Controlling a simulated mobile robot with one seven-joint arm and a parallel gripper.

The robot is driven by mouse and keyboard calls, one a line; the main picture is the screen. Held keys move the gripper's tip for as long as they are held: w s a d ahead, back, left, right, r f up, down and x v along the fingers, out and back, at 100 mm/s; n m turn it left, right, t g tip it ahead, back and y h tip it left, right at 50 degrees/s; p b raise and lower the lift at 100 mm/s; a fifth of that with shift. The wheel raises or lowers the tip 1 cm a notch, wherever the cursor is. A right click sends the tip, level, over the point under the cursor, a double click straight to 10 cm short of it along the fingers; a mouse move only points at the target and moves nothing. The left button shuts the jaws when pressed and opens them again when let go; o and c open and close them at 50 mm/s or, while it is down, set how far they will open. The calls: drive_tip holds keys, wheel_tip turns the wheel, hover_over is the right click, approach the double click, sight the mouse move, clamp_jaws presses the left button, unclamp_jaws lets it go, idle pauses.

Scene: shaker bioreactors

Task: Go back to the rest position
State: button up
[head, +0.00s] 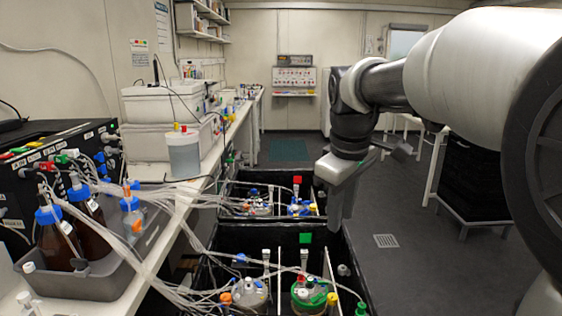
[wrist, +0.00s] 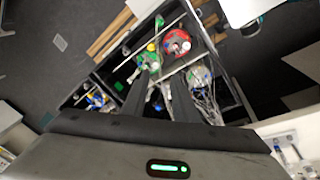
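My gripper (head: 338,222) hangs at the end of my arm, pointing down, right of the black shaker boxes in the head view. In the wrist view its two dark fingers (wrist: 162,76) stand apart with nothing held between them. Below and beyond them, well clear of the tips, are vessels with a green top (wrist: 149,62) and a red top (wrist: 176,42). In the head view, the near shaker box (head: 240,238) holds a vessel with a green ring (head: 312,297) and another clear-topped vessel (head: 248,296). The far shaker box (head: 240,178) holds more vessels, one blue-topped (head: 302,207).
A bench (head: 160,255) along the left carries brown bottles (head: 60,240) in a grey tray (head: 85,285), a black control unit and white instruments (head: 165,103). Loose tubing (head: 175,200) runs from there to the boxes. Grey floor (head: 400,210) lies open right of the boxes; a black cabinet (head: 475,180) stands further right.

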drive_tip(key=s+d+f+m+t, duration=0.1)
drive_tip(key=s+f+m, duration=0.3)
drive_tip(key=s, duration=0.6)
drive_tip(key=s+d+f+m+t, duration=0.15)
drive_tip(key=s+m, duration=0.35)
drive_tip(key=s, duration=0.6)
wheel_tip(320, 180, up, 16)
drive_tip(key=p, duration=1.6)
drive_tip(key=shift+w+a+f, duration=0.15)
drive_tip(key=shift+w+a, duration=0.05)
drive_tip(key=shift+a, duration=0.05)
